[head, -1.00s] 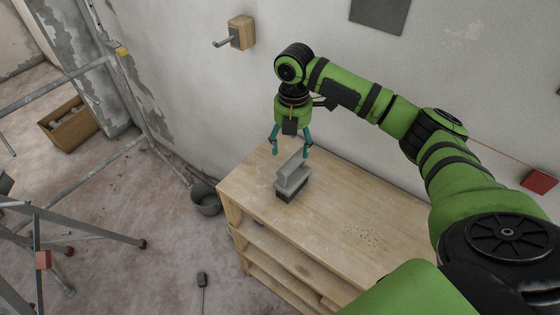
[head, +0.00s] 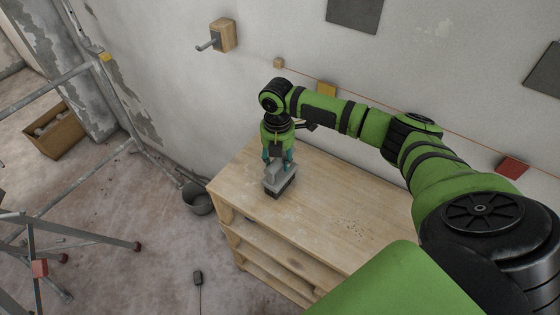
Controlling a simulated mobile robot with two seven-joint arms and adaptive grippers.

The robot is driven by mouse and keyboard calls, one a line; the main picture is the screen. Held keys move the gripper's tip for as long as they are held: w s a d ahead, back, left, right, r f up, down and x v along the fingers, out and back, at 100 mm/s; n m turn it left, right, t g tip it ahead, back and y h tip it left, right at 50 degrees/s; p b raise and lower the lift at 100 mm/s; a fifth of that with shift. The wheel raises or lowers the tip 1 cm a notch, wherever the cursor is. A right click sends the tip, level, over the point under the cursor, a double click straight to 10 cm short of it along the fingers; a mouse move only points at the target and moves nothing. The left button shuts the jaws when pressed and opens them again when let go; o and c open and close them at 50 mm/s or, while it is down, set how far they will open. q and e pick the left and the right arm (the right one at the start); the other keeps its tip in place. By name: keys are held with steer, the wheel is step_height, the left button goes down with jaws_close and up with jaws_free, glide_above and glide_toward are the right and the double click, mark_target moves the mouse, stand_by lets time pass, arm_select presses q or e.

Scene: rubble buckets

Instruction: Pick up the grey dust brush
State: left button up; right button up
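The grey dust brush (head: 280,184) stands on the wooden workbench (head: 340,205) near its left end, dark bristles down and grey grip up. My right gripper (head: 278,161) is over it, pointing down, with its teal fingers on either side of the upper grip. The fingertips overlap the brush in the picture, so I cannot tell whether they press on it or stand a little apart. The brush appears to rest on the benchtop. My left gripper is not in view.
A dark bucket (head: 198,198) stands on the floor left of the bench. Metal scaffold tubes (head: 85,235) and a cardboard box (head: 55,132) are further left. A wall block with a handle (head: 222,36) is behind. The benchtop right of the brush is clear except for crumbs.

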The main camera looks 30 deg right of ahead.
steer(key=c, duration=0.3)
steer(key=shift+w+r+b, duration=0.1)
steer(key=shift+r+b, duration=0.25)
steer(key=shift+r, duration=0.3)
step_height(320, 180, up, 3)
steer(key=shift+d+f+b, duration=0.1)
steer(key=shift+b, duration=0.45)
steer(key=shift+s+d+r+b, duration=0.4)
steer(key=shift+s+d+r, duration=0.75)
steer(key=shift+s, duration=0.45)
steer(key=shift+s+d+r+b, duration=0.45)
steer(key=shift+s+d+r, duration=0.7)
steer(key=shift+s, duration=0.45)
steer(key=shift+s+d+r+b, duration=0.4)
steer(key=shift+s+d+r, duration=0.75)
steer(key=shift+s, duration=0.45)
steer(key=o, duration=0.6)
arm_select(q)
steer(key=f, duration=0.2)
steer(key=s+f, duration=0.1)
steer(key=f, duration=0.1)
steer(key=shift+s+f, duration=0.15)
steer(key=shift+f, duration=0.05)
arm_select(e)
jaws_close()
steer(key=shift+a, duration=0.1)
